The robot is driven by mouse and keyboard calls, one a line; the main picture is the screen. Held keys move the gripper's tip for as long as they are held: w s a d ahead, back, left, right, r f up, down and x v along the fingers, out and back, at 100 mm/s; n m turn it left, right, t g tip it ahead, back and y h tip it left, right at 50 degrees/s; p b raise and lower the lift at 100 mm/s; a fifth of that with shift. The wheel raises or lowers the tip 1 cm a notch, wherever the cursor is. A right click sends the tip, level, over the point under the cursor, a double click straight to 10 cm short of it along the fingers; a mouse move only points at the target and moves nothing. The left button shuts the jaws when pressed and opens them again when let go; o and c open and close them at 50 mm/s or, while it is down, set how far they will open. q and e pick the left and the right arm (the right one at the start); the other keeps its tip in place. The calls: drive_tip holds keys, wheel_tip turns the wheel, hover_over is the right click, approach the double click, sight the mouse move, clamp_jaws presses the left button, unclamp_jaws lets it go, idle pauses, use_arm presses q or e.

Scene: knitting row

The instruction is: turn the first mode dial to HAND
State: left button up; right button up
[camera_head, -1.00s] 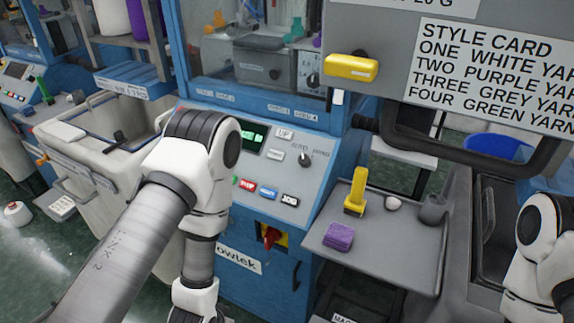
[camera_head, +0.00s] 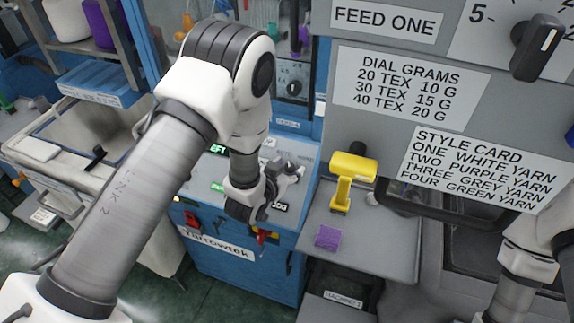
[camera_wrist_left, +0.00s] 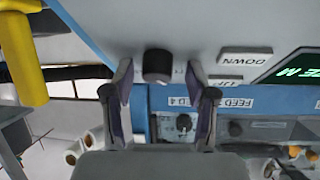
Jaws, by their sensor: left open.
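The mode dial is a round black knob (camera_wrist_left: 157,66) on the pale control panel, seen from above between my left fingers in the left wrist view. My left gripper (camera_wrist_left: 160,90) is open, with one finger on each side of the knob and visible gaps. I cannot tell how deep the fingertips sit beside it. In the head view my left gripper (camera_head: 286,172) is over the right part of the panel and hides most of the dial. The dial's pointer and its HAND label cannot be read. My right arm shows at the right edge; its gripper is out of view.
DOWN (camera_wrist_left: 246,58) and UP buttons and a green display lie beside the dial. A yellow handle (camera_head: 353,165) is close to the right of my left gripper. A purple block (camera_head: 327,237) lies on the grey shelf (camera_head: 375,245). A red switch (camera_head: 262,236) sits below the panel.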

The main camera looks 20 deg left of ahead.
use_arm(q)
drive_tip(key=shift+s+d, duration=0.15)
drive_tip(key=shift+c, duration=1.1)
clamp_jaws()
